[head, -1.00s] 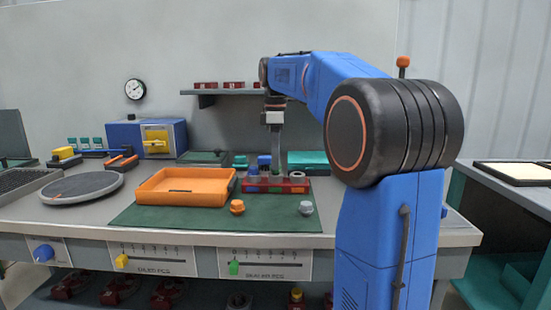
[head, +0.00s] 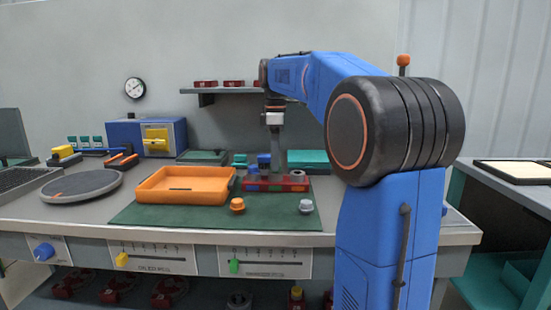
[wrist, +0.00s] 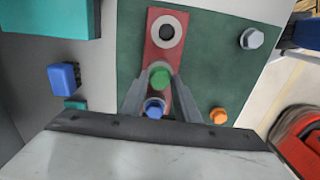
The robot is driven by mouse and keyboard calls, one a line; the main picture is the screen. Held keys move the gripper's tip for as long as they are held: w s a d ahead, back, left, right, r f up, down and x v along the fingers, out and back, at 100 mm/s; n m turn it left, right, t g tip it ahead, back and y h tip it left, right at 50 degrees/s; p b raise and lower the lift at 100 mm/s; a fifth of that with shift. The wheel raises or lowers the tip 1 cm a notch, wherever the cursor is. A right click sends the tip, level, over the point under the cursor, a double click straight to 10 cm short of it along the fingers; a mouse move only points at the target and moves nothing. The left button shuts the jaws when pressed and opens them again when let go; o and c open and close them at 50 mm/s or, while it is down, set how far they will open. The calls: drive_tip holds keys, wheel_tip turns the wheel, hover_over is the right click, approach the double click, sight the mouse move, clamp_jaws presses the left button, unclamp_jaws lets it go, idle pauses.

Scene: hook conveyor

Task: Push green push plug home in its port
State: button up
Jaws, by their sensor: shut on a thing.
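The red port block (head: 300,186) lies on the green mat, and it shows in the wrist view (wrist: 160,53). The green push plug (wrist: 159,77) is at the block's middle position, between my fingertips. My gripper (wrist: 160,84) is shut on it; in the head view my gripper (head: 276,170) points down over the block. A blue plug (wrist: 154,107) sits beside it at one end of the block, seen between the fingers. A grey ring around a dark hole (wrist: 167,31) is at the other end. How deep the green plug sits cannot be told.
On the mat (head: 170,215) are an orange knob-like piece (head: 237,205) and a grey one (head: 305,206). An orange tray (head: 185,197) stands left of the block. Teal boxes (head: 308,160) and a blue piece (head: 264,161) stand behind it. A shelf (head: 225,91) is above.

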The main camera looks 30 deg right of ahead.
drive_tip(key=shift+f, duration=0.25)
idle(0.4)
drive_tip(key=o, duration=1.1)
wheel_tip(320, 180, up, 17)
drive_tip(key=shift+r, duration=0.2)
